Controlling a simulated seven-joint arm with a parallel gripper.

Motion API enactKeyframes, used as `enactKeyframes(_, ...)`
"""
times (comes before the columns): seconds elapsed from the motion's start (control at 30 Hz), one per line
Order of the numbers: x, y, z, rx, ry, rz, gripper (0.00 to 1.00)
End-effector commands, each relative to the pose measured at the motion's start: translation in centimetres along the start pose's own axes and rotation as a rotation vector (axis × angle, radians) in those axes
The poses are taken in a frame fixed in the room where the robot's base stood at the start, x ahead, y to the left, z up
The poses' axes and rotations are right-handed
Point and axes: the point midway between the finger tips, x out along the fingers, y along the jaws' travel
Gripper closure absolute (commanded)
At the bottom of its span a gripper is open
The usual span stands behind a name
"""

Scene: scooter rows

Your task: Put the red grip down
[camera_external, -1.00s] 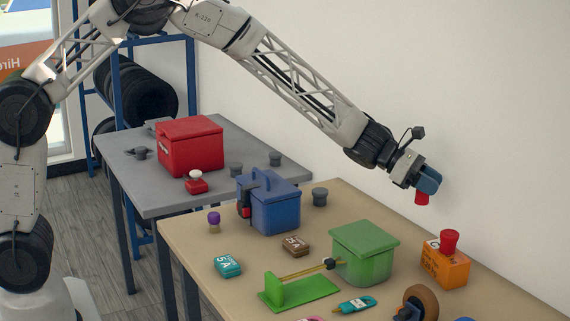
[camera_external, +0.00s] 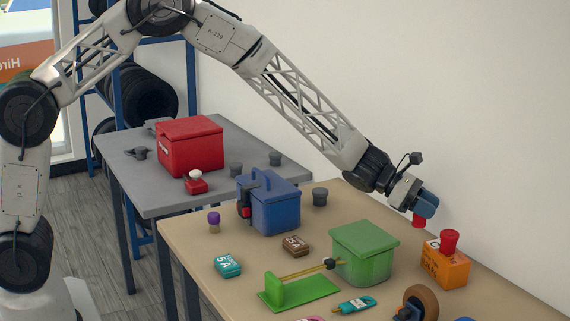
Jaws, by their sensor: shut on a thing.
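My gripper (camera_external: 424,206) is shut on the red grip (camera_external: 419,222), a small red piece that shows below the blue fingers. The fingers hide its upper part. I hold it above the far right part of the tan table (camera_external: 350,199), behind the green box and the orange block. The grip appears clear of the table, but its exact height is hard to tell.
A green lidded box (camera_external: 364,252) and an orange block (camera_external: 446,268) with a red piece (camera_external: 450,241) on top stand close by. A white wall rises behind.

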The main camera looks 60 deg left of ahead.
Motion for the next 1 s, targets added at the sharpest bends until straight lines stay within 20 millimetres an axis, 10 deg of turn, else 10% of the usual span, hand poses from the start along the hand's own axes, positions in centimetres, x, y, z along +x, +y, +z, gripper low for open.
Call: enactKeyframes(1.0, 2.0, 0.0, -4.9, 0.000, 0.000, -0.001, 0.86)
